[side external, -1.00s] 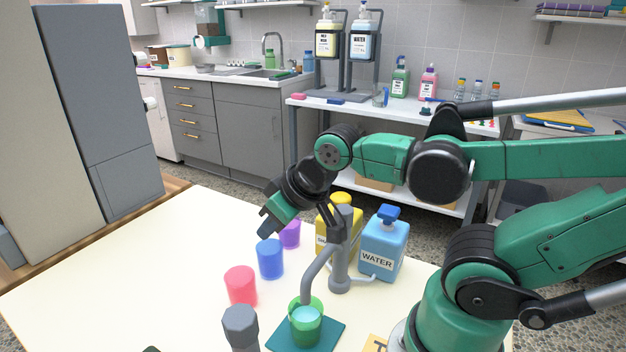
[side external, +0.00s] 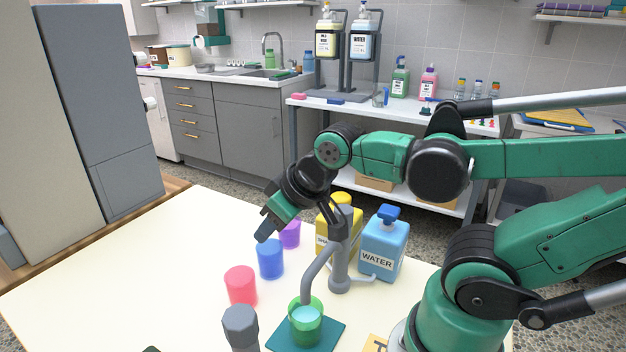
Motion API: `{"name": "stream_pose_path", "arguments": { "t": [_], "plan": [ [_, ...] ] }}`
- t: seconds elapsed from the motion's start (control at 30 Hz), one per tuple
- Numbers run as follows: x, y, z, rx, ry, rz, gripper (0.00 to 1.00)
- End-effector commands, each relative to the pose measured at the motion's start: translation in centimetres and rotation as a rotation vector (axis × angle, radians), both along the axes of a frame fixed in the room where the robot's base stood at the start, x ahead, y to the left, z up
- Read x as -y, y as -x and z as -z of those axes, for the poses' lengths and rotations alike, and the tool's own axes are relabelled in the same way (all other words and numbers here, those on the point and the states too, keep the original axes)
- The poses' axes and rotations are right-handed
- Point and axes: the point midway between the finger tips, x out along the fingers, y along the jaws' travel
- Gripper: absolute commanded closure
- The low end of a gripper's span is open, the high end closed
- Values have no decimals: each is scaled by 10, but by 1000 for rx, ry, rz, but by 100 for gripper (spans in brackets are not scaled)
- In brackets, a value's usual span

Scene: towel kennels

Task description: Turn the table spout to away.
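The table spout (side external: 340,263) is a grey upright post on the cream table, with a bent tube. The tube's mouth hangs over a green cup (side external: 305,325) that holds a pale liquid and stands on a dark teal mat (side external: 328,336). My gripper (side external: 335,218) reaches down from the wrist to the top of the post, with its dark fingers in front of or beside it. I cannot tell whether they touch the post, or whether they are open or shut.
A yellow bottle (side external: 325,243) and a blue WATER bottle (side external: 384,245) stand close behind the spout. Red (side external: 241,286), blue (side external: 270,259) and purple (side external: 290,235) cups stand to its left. A grey post (side external: 240,326) rises at the front edge.

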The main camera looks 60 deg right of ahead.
Motion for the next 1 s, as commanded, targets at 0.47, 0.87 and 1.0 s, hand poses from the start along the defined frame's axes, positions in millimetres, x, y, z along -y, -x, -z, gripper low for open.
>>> {"name": "stream_pose_path", "arguments": {
  "t": [0.47, 0.87, 1.0],
  "plan": [
    [76, 56, -44, -515, 247, -590, 27],
    [83, 71, -33, -581, 230, -748, 27],
    [83, 71, -15, -580, 232, -747, 27]
  ]
}}
